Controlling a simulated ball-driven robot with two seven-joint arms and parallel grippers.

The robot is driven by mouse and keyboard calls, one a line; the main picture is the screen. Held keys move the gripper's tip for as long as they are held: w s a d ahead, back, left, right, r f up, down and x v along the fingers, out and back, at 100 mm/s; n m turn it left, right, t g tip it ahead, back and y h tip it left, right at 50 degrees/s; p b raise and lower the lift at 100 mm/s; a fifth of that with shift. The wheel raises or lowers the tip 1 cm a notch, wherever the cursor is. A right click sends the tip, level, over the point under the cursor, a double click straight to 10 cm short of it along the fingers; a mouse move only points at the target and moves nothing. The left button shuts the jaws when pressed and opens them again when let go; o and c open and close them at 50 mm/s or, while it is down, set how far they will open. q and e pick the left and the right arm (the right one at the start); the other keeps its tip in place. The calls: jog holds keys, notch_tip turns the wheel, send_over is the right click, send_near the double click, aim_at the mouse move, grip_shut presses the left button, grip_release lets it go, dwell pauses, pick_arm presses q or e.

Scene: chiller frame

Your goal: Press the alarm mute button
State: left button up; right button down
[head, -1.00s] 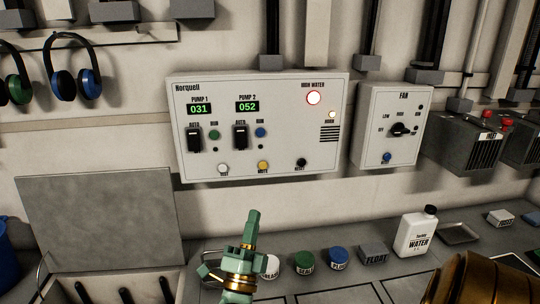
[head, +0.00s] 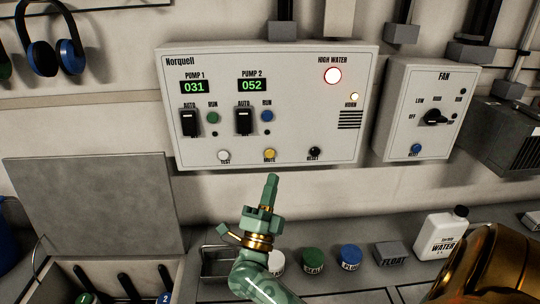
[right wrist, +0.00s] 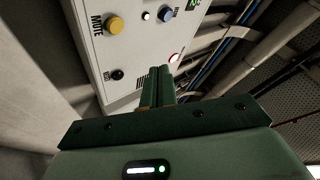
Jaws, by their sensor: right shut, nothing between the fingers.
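The yellow mute button (head: 270,154) is on the lower edge of the pale Norquell panel (head: 300,120), between the white test button (head: 223,155) and the black reset button (head: 314,152). It also shows in the right wrist view (right wrist: 115,26), beside the word MUTE. My right gripper (head: 271,178) is shut and empty, its tip pointing up just below the mute button in the head view. A gap shows between them. In the right wrist view the closed fingers (right wrist: 158,78) point toward the panel, off to the right of the button. My left gripper is not in view.
The red-ringed high water lamp (head: 333,76) and the amber horn lamp (head: 354,97) are lit. A fan box (head: 425,105) hangs to the right. On the bench below stand a white bottle (head: 442,232), several round caps and a FLOAT block (head: 390,253).

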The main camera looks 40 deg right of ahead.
aim_at(270, 153)
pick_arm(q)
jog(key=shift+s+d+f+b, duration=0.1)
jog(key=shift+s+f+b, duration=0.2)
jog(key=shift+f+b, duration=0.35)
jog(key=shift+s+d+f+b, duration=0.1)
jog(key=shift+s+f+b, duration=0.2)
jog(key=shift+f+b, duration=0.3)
pick_arm(e)
jog(key=shift+w+d, duration=1.25)
jog(key=shift+w, duration=0.25)
jog(key=shift+w+d, duration=1.2)
jog(key=shift+w, duration=0.25)
jog(key=shift+w+d, duration=0.25)
jog(key=shift+w, duration=0.05)
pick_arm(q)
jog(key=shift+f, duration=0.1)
pick_arm(e)
jog(key=shift+w+d, duration=0.3)
jog(key=shift+w, duration=0.05)
jog(key=shift+s, duration=0.1)
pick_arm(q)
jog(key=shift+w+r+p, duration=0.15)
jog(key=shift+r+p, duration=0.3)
pick_arm(e)
jog(key=shift+s+a, duration=0.55)
jog(key=shift+s, duration=0.05)
